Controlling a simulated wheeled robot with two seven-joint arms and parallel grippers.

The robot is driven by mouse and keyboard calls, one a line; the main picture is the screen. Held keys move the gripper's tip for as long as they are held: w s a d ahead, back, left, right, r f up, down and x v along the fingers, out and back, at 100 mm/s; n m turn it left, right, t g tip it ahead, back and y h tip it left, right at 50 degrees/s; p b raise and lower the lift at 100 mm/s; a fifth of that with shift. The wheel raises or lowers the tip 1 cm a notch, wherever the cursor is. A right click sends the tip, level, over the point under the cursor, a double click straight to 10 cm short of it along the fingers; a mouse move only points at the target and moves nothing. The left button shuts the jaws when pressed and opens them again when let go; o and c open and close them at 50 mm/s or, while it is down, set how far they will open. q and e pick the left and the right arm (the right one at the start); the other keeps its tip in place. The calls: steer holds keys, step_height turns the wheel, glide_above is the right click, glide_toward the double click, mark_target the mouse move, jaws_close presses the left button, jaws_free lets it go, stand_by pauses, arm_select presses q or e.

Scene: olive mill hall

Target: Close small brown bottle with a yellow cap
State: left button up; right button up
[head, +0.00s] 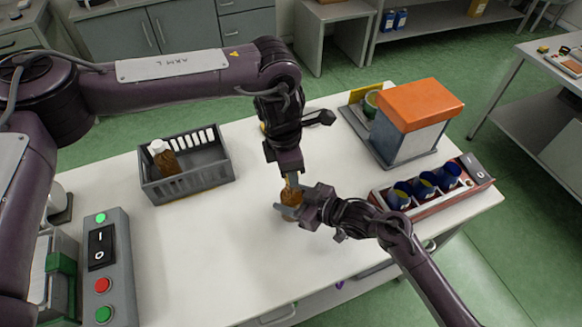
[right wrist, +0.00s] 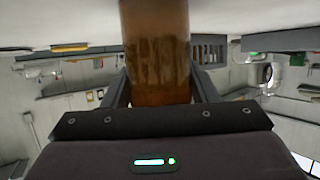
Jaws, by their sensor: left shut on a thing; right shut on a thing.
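The small brown bottle (head: 290,197) is above the white table near its middle, and its amber body fills the gap between the fingers in the right wrist view (right wrist: 158,55). My right gripper (head: 288,209) is shut around the bottle from the lower right. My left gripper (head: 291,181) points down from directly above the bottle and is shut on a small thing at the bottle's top. A little yellow shows between its fingers, which looks like the yellow cap. The fingers hide most of it, so I cannot tell how it sits on the neck.
A grey crate (head: 190,188) at left holds a brown bottle with a white cap (head: 163,157). An orange-topped machine (head: 418,104) stands at back right, beside a tray (head: 388,207) of blue cups (head: 425,184). A button panel (head: 104,268) is at front left. The front middle table is clear.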

mark_target(292, 200)
arm_select(q)
steer(key=shift+f, duration=0.85)
steer(key=shift+f, duration=0.6)
steer(key=m, duration=0.8)
steer(key=shift+m+g, duration=0.4)
steer(key=shift+m+y, duration=0.3)
steer(key=shift+m, duration=0.8)
steer(key=m, duration=0.4)
steer(key=shift+d, duration=0.35)
steer(key=shift+a+m+g, duration=0.1)
steer(key=shift+m+g, duration=0.3)
steer(key=shift+m, duration=0.6)
